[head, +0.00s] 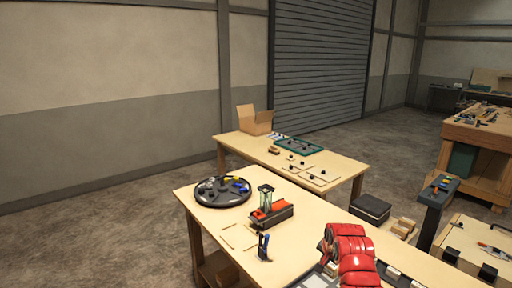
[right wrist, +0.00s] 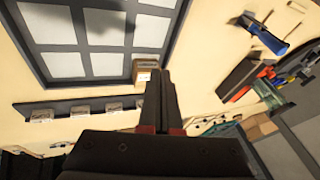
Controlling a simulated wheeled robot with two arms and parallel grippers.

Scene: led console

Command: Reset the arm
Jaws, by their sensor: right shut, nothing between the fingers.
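My right arm shows as a red, jointed arm (head: 350,255) at the bottom of the head view, over the near table. In the right wrist view my right gripper (right wrist: 160,78) is shut, its dark fingers together with nothing between them. It points over the table beside a dark-framed panel with pale square tiles (right wrist: 80,62). A small tan block (right wrist: 150,66) sits by the panel's corner, close behind the fingertips in the picture; I cannot tell the gap. A dark strip with several pale blocks (right wrist: 75,109) lies along the panel. My left gripper is not in view.
On the near table (head: 212,217) stand a round black tray (head: 222,201) with coloured pieces, a red-and-black device (head: 271,214) and a blue-handled tool (head: 263,246). A second table (head: 345,165) behind holds a cardboard box (head: 254,119) and a green tray (head: 298,146).

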